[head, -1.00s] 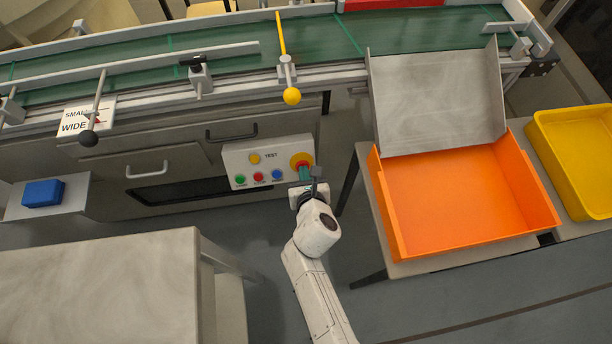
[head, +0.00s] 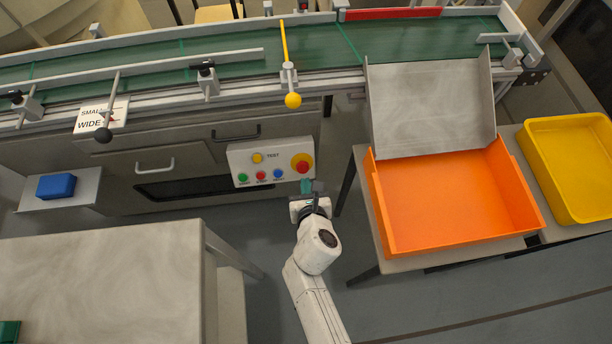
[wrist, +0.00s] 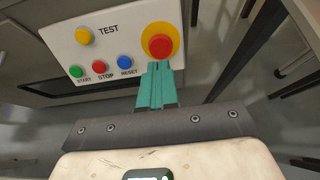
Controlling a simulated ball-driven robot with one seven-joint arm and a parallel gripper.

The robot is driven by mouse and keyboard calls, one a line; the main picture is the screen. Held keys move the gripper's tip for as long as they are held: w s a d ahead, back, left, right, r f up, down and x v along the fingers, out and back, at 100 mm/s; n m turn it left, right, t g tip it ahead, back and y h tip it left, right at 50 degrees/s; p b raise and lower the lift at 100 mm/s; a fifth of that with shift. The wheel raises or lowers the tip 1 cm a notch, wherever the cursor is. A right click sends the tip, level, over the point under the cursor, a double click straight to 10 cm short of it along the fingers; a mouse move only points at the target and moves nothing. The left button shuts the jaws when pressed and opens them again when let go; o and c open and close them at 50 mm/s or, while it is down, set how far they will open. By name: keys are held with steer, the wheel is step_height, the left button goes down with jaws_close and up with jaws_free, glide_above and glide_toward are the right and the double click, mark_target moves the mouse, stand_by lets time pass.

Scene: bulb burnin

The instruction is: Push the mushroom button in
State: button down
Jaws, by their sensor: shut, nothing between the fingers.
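The mushroom button (head: 302,167) is a red cap on a yellow round plate at the right end of the white control panel (head: 240,158). It also shows in the wrist view (wrist: 160,46). My gripper (head: 306,186) is just below and in front of the button in the head view. In the wrist view its teal fingers (wrist: 158,70) are together and empty, with their tips at the lower edge of the red cap. I cannot tell whether they touch it. The cap is fully in view in both views.
The panel also carries green, red, blue and yellow small buttons (head: 257,158). A yellow-knobbed lever (head: 293,100) hangs from the conveyor above. An orange bin (head: 450,205) stands to the right, and a table (head: 110,280) lies to the left.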

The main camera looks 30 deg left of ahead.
steer(key=p+v, duration=0.3)
steer(key=v, duration=0.4)
steer(key=shift+s+d+r, duration=0.15)
steer(key=shift+s+d, duration=0.1)
stand_by(0.3)
